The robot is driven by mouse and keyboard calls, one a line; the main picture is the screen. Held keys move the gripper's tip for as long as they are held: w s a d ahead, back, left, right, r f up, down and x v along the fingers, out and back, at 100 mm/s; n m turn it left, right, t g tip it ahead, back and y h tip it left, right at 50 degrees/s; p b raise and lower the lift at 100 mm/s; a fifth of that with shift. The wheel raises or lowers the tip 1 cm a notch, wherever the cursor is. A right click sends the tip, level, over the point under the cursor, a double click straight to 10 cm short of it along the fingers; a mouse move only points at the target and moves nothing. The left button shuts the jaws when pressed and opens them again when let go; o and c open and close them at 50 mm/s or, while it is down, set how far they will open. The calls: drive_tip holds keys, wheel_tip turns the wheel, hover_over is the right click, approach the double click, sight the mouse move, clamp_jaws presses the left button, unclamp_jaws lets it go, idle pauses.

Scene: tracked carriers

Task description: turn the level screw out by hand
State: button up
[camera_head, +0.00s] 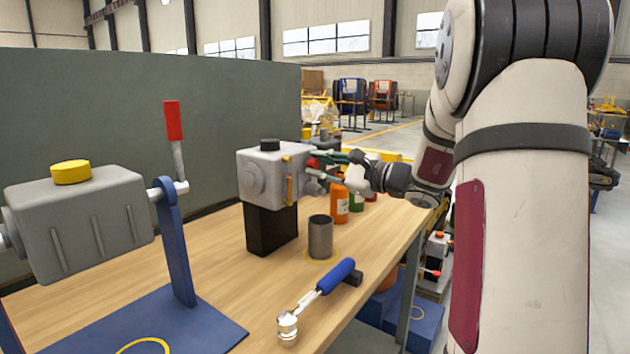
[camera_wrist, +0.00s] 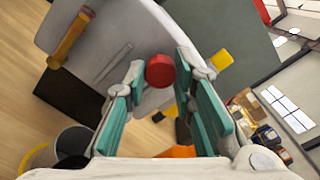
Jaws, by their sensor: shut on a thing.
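The grey gear housing (camera_head: 262,172) stands on a black block (camera_head: 272,230) on the wooden bench. The level screw is the red round head (camera_wrist: 160,70) on the housing's face, and a bit of red also shows in the head view (camera_head: 312,163). My gripper (camera_head: 319,165) reaches in from the right, at the side of the housing. In the wrist view its teal finger pads (camera_wrist: 157,78) are shut on the red screw head, one on each side. The screw's shank is hidden. A yellow sight tube (camera_wrist: 70,38) is on the same face.
A grey metal cup (camera_head: 320,238) stands on a yellow ring below my gripper. A blue-handled tool (camera_head: 335,276) lies near the bench's front edge. Orange (camera_head: 339,203) and green bottles stand behind. A second grey housing (camera_head: 80,218) on a blue stand is at left.

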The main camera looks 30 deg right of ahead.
drive_tip(key=shift+r+n, duration=0.1)
drive_tip(key=shift+n, duration=0.2)
drive_tip(key=shift+b, duration=0.5)
drive_tip(key=shift+f+n+b, duration=0.2)
drive_tip(key=shift+n+b, duration=0.5)
drive_tip(key=shift+b, duration=0.45)
drive_tip(key=n+b, duration=0.2)
drive_tip(key=b, duration=0.2)
drive_tip(key=n+b, duration=0.5)
drive_tip(key=b, duration=0.3)
drive_tip(key=shift+r+b, duration=0.1)
drive_tip(key=shift+b, duration=0.2)
drive_tip(key=shift+r+n, duration=0.2)
drive_tip(key=shift+n, duration=0.5)
drive_tip(key=n, duration=0.9)
drive_tip(key=shift+n, duration=0.3)
